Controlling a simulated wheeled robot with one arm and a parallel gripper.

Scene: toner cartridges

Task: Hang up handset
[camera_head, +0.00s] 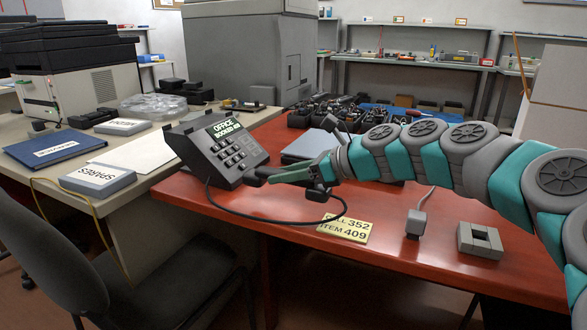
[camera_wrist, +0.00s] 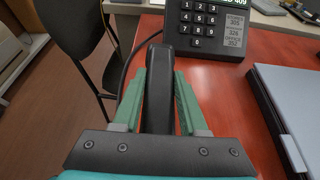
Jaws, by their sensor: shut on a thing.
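The desk phone (camera_head: 222,148) is a dark grey unit with a keypad and a lit screen, standing on the red table near its left side. Its lower part shows at the top of the wrist view (camera_wrist: 205,28). My gripper (camera_head: 290,176) is shut on the black handset (camera_wrist: 158,90), which lies lengthwise between the green fingers in the wrist view. The handset is in front of and to the right of the phone, apart from the keypad. A black cord (camera_head: 270,222) loops from the phone over the table's front edge. The phone's cradle is not clear.
The red table (camera_head: 400,247) bears a yellow note (camera_head: 345,227), a grey plug (camera_head: 416,223) and a grey block (camera_head: 480,240). A grey closed laptop-like case (camera_wrist: 290,105) lies right of the handset. A dark chair (camera_head: 140,250) stands at the front left.

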